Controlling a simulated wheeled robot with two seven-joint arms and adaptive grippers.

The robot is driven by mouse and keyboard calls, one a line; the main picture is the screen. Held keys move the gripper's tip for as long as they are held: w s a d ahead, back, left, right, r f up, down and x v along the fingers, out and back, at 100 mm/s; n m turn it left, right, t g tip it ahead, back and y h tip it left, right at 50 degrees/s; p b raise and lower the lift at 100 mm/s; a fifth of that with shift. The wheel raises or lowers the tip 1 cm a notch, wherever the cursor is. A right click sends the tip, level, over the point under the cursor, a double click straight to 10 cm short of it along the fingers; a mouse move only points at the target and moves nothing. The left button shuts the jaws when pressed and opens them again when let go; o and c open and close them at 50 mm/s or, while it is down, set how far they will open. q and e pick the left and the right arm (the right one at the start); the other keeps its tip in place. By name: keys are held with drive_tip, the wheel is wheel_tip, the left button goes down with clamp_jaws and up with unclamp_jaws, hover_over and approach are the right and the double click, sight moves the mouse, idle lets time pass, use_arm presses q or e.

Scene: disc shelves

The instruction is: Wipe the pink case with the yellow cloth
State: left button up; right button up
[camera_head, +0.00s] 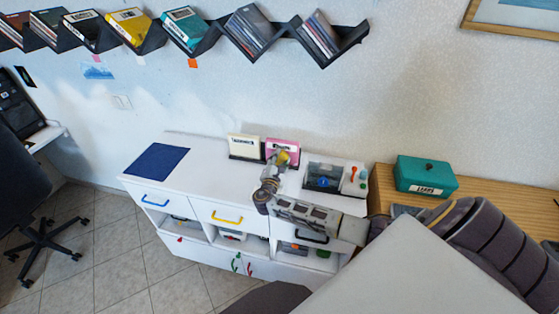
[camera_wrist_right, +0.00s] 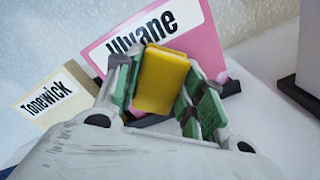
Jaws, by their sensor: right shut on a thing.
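The pink case (camera_head: 285,145) stands upright on the white cabinet top, beside a cream case. In the right wrist view the pink case (camera_wrist_right: 195,35) carries the word "Ulvane". My right gripper (camera_head: 279,162) is in front of it, shut on the yellow cloth (camera_head: 284,157). In the right wrist view the yellow cloth (camera_wrist_right: 163,80) is a folded block between the green finger pads (camera_wrist_right: 160,95) and covers part of the case's lower face. I cannot tell whether the cloth touches the case. My left gripper is not in view.
The cream case (camera_head: 244,146) labelled "Tonewick" stands just left. A dark player (camera_head: 326,178) is to the right on the cabinet. A blue mat (camera_head: 157,161) lies at the left end. A teal box (camera_head: 426,176) sits on the wooden table. The cabinet top between mat and cases is clear.

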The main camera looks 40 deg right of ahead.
drive_tip(key=shift+w, duration=0.1)
drive_tip(key=shift+w+a+b, duration=0.9)
drive_tip(key=shift+w+a, duration=0.4)
drive_tip(key=shift+w, duration=0.1)
drive_tip(key=shift+p+v, duration=0.8)
drive_tip(key=shift+v, duration=0.9)
drive_tip(key=shift+p+v, duration=0.5)
drive_tip(key=shift+v, duration=0.9)
drive_tip(key=shift+p+v, duration=0.6)
drive_tip(key=shift+v, duration=0.85)
drive_tip(key=shift+r, duration=0.1)
